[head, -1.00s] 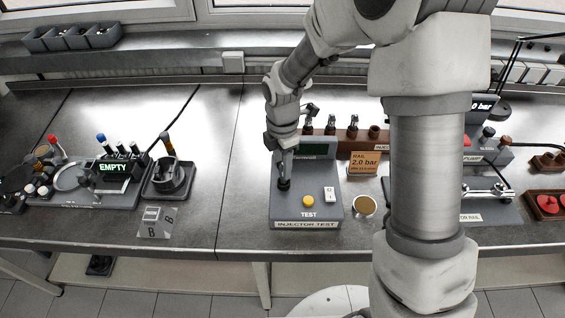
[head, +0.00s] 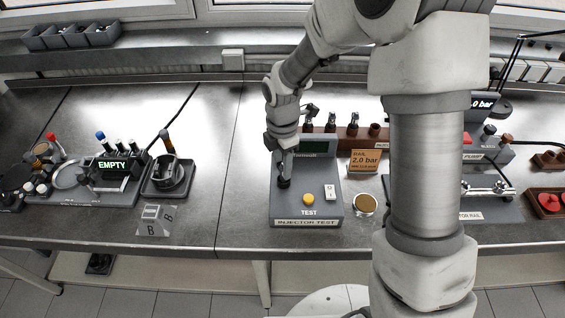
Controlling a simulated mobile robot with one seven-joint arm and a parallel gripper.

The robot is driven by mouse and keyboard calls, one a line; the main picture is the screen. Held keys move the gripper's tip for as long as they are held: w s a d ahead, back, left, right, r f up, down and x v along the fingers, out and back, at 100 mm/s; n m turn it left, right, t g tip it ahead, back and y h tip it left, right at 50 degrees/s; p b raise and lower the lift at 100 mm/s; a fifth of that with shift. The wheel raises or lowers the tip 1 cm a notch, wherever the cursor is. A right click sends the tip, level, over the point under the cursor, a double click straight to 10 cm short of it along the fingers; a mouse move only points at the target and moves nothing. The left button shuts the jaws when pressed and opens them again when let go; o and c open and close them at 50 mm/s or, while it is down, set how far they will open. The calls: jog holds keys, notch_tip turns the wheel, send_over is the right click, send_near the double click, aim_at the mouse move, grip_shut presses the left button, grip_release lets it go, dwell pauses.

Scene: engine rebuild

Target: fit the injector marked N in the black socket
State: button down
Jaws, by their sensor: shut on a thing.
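The grey injector tester (head: 320,210) stands on the bench at the middle, with a yellow TEST button (head: 308,200). My gripper (head: 285,172) points down over the tester's left side. It is shut on an injector, which is mostly hidden by the fingers; its mark cannot be read. Directly below the fingertips is the black socket (head: 284,184) on the tester's top. I cannot tell how deep the injector sits in it. More injectors (head: 330,124) stand in a brown rack (head: 362,132) behind the tester; their marks are too small to read.
A station with an EMPTY display (head: 112,165) and a dark holder (head: 168,176) are at the left. Bare bench lies between them and the tester.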

jog(key=shift+f, duration=0.1)
jog(key=shift+c, duration=1.7)
grip_release()
jog(key=shift+r+p, duration=3.05)
jog(key=shift+r, duration=0.75)
